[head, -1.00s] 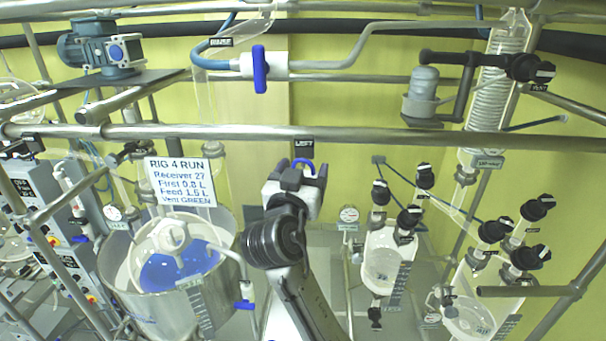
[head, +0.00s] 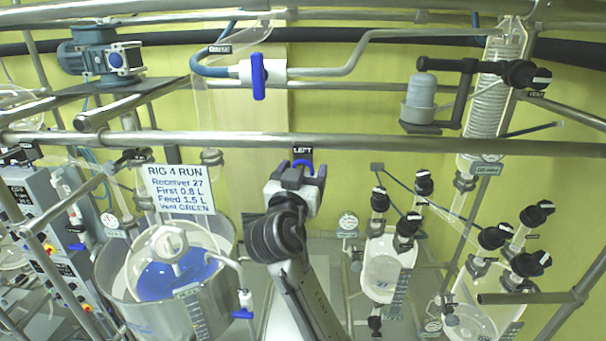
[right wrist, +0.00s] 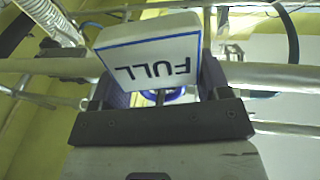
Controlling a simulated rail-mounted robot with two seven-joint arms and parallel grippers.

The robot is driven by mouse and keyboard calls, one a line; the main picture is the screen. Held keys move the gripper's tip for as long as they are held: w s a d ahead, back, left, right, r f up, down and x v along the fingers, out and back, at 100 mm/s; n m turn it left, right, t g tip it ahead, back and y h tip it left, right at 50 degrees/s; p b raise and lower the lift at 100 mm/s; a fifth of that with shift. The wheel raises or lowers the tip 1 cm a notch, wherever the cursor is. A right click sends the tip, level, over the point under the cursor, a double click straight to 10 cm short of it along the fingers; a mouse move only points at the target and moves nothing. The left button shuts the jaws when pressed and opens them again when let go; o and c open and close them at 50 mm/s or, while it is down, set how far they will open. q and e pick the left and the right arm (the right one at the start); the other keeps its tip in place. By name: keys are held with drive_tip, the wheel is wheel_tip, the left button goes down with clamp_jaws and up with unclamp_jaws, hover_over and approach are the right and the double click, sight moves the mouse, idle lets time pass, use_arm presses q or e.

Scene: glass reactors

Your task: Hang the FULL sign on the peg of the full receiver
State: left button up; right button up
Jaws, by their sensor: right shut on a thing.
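My right gripper (head: 297,176) is raised in the middle of the head view, just below the rail with a black LEFT label (head: 302,154). In the right wrist view, it (right wrist: 160,100) is shut on the white FULL sign (right wrist: 150,60), which has a blue border and appears upside down. A blue curved piece (head: 303,164) shows at the jaws, overlapping the label's lower edge. Two glass receivers stand to the right, one nearer the middle (head: 381,276) and one at the far right (head: 470,318). I cannot tell their fill levels clearly. My left gripper is not in view.
A long steel rail (head: 400,141) crosses above the gripper. A blue-handled valve (head: 258,76) is on the pipe above. Black-knobbed valves (head: 407,224) crowd the right.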

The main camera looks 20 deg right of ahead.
idle(0.5)
drive_tip(key=shift+w+f+b, duration=0.15)
drive_tip(key=shift+f+b, duration=0.4)
drive_tip(key=shift+b, duration=0.15)
idle(0.7)
drive_tip(key=o, duration=1)
drive_tip(key=shift+c, duration=0.9)
